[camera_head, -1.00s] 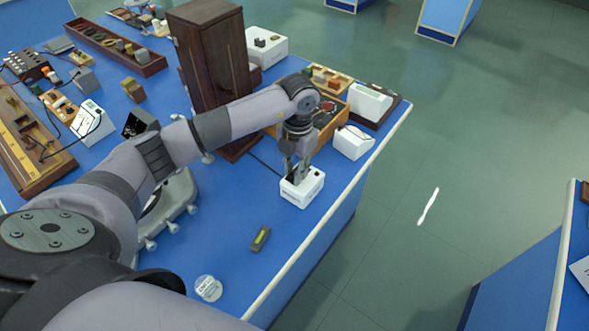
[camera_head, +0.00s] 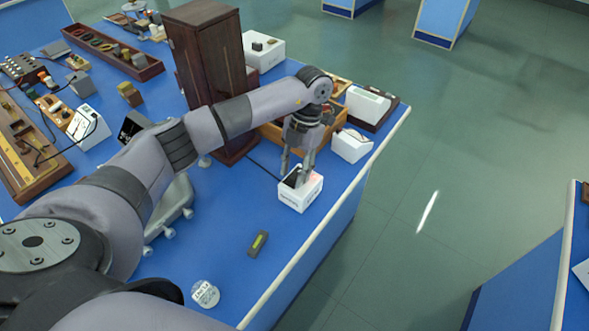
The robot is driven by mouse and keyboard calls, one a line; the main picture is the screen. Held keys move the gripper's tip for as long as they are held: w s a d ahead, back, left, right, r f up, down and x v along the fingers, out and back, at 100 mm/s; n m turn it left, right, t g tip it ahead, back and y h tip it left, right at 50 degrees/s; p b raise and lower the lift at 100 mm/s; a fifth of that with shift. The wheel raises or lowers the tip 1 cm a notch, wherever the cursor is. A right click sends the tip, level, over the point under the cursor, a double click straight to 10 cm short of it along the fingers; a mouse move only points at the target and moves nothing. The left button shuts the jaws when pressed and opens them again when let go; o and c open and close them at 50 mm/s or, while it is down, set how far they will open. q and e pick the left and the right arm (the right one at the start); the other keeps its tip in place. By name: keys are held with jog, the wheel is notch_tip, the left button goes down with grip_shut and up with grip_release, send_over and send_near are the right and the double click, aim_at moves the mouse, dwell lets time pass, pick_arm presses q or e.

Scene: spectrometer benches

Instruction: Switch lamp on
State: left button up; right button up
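A small white box (camera_head: 300,197) with a dark patch on top stands near the right edge of the blue bench. It may be the lamp's switch box, but I cannot tell for sure. My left gripper (camera_head: 296,178) points down at its top, with a gap between the fingers. One finger is at the dark patch; the other is at the right part of the top, by a faint reddish spot. I cannot tell whether the fingertips touch the box. The red button is mostly hidden by that finger. No lit lamp is discernible. My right gripper is out of view.
A tall brown wooden cabinet (camera_head: 207,75) stands behind my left arm. A white instrument (camera_head: 351,146) and a wooden tray (camera_head: 272,131) are near the box. A small dark level (camera_head: 258,243) and a clear disc (camera_head: 205,294) lie in front, with bare bench around them.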

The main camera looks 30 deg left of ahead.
pick_arm(q)
jog(key=shift+o, duration=0.2)
jog(key=v, duration=1.2)
jog(key=shift+s+f, duration=0.1)
jog(key=shift+s, duration=0.05)
